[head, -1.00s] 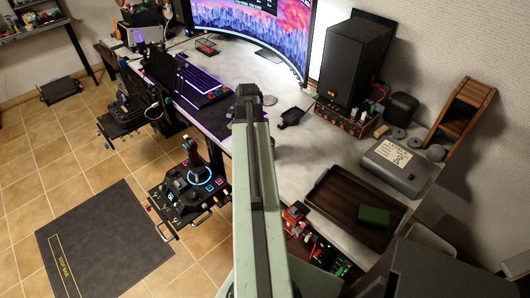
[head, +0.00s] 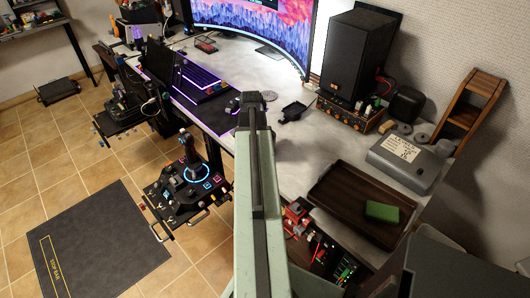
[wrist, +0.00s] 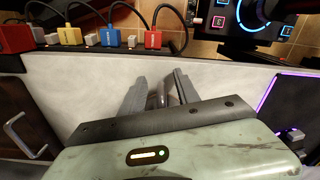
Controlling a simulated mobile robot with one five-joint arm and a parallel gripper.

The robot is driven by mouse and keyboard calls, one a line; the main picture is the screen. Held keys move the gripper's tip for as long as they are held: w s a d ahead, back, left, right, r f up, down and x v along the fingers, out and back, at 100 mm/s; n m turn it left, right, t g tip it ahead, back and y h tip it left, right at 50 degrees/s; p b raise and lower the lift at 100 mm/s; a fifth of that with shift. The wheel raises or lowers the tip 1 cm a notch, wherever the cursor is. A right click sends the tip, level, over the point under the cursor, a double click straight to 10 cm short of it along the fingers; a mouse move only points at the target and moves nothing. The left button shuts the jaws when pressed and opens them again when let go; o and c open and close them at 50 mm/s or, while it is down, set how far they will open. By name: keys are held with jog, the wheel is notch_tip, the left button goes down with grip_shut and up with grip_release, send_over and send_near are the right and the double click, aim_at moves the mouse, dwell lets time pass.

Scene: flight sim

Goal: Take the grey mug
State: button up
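My gripper (head: 256,98) is at the far end of my pale green arm, over the desk's front part in the head view. In the wrist view its two grey fingers (wrist: 160,92) stand apart above the pale desktop. A small grey shape shows between them, too unclear to name. I cannot make out a grey mug for certain. A small grey rounded object (head: 443,148) stands beside the grey box at the right; I cannot tell whether it is a mug. My arm hides part of the desk.
The desk (head: 300,150) has clear room right of my arm. A dark wooden tray (head: 335,205) holds a green block (head: 382,211). A joystick panel (head: 188,185) is left.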

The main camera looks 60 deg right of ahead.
grip_shut()
dwell(1.4)
